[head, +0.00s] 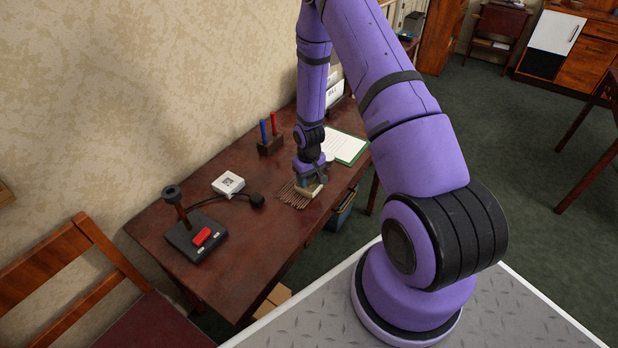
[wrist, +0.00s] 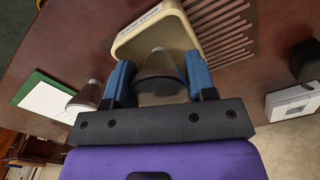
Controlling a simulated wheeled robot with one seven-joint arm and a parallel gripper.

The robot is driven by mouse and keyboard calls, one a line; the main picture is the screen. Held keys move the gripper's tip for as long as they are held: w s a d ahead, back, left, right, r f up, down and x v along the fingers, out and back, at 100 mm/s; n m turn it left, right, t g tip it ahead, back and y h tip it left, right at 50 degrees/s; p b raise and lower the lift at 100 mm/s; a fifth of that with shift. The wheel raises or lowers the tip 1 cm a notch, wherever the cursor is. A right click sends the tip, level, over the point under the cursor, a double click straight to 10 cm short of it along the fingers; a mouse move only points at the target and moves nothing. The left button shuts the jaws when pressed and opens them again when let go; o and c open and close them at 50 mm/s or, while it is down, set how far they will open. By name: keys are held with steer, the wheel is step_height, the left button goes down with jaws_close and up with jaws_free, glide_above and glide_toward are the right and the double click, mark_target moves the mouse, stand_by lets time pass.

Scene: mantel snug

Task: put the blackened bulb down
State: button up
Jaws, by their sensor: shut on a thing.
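The blackened bulb (wrist: 160,88), with smoky dark glass, is between the blue fingers of my gripper (wrist: 160,74) in the wrist view. My gripper is shut on it. The bulb's narrow end points toward a cream tray (wrist: 124,44) with a label on its edge. Whether the bulb touches the tray cannot be told. In the head view my gripper (head: 309,182) is low over the desk at the cream tray (head: 311,192), and hides the bulb. A second bulb (wrist: 88,95) shows left of the fingers in the wrist view.
A brown slatted mat (head: 291,197) lies beside the tray on the dark desk (head: 255,228). A pen block (head: 270,144), a green-edged notepad (head: 346,147), a white box (head: 228,184) and a black lamp tester-like device with a red button (head: 196,238) stand around.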

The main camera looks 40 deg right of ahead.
steer(key=shift+s+f, duration=0.15)
steer(key=shift+f, duration=0.2)
